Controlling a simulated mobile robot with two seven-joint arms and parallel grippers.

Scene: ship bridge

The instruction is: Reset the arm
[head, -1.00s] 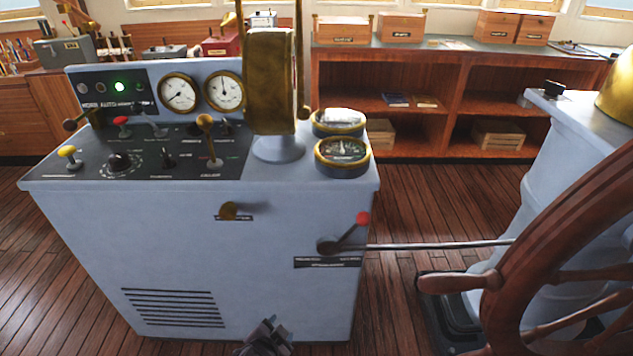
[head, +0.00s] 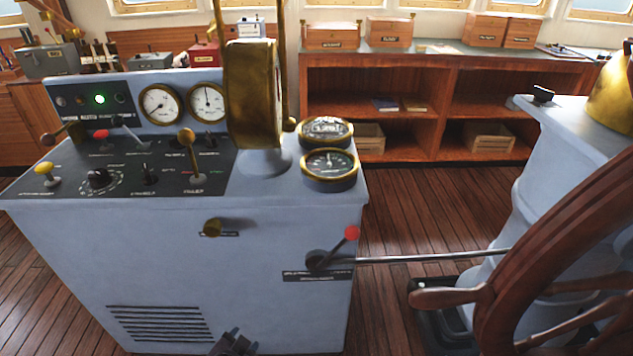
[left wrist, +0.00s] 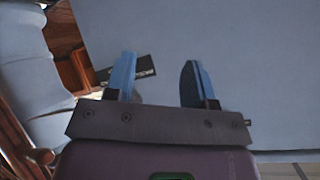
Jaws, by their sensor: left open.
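My left gripper (head: 235,343) shows at the bottom edge of the head view, low in front of the grey-blue console (head: 150,270). Most of it is cut off by the frame. In the left wrist view its two blue fingers (left wrist: 160,80) are apart with nothing between them. They point at a plain console face, with a dark label plate (left wrist: 146,73) partly behind the left finger. A red-knobbed lever (head: 351,233) on the console's front stands up and right of the gripper, apart from it. My right gripper is not in view.
A metal rod (head: 430,257) runs right from the lever toward the pedestal. A wooden ship's wheel (head: 510,290) stands at the right. A brass telegraph (head: 252,95), gauges and small levers are on the console top. Wooden shelves (head: 440,60) line the back.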

